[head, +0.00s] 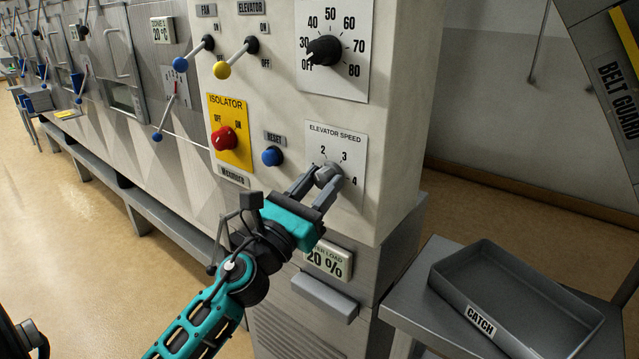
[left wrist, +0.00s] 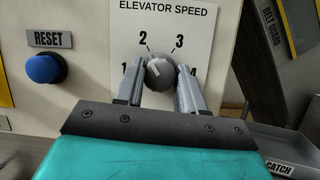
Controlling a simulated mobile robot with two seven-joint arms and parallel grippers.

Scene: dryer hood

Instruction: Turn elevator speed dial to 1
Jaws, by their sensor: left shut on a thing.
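The elevator speed dial (head: 328,173) is a small grey round knob on a white plate (head: 349,143) marked 1 to 4, low on the cream control panel. In the left wrist view the dial (left wrist: 159,71) sits below and between the 2 and the 3. The 1 and the 4 are partly hidden by my fingers. A pale mark shows on the knob's face, but I cannot tell which number it points to. My left gripper (head: 325,179) is shut on the dial, one finger on each side. My right gripper is not in view.
A blue reset button (head: 272,156) and a red isolator switch (head: 224,139) are left of the dial. Yellow (head: 221,70) and blue (head: 180,64) ball levers and a black dial (head: 323,51) sit above. A grey catch tray (head: 515,300) stands lower right.

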